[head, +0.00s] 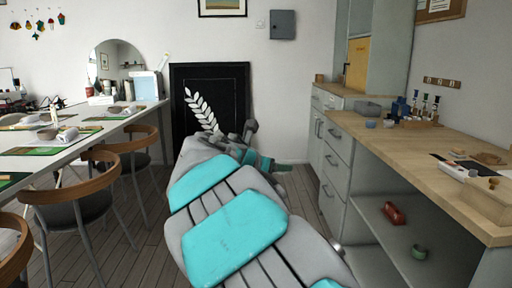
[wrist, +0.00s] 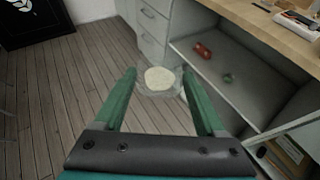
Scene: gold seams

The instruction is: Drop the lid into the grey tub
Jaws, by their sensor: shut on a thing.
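In the wrist view, my gripper (wrist: 158,74) has its two green fingers on either side of a round, pale cream lid with a clear rim (wrist: 159,80). It holds the lid near the fingertips, in the air above the wooden floor. In the head view, my gripper (head: 284,168) shows beyond my arm, to the left of the cabinet drawers; I cannot make out the lid there. A grey tub (head: 367,108) stands on the wooden counter at the right, well away from my gripper. Its inside is mostly hidden.
A red object (head: 394,213) and a green cup (head: 419,252) are on the shelf below. Chairs and a long table stand left. Floor between is clear.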

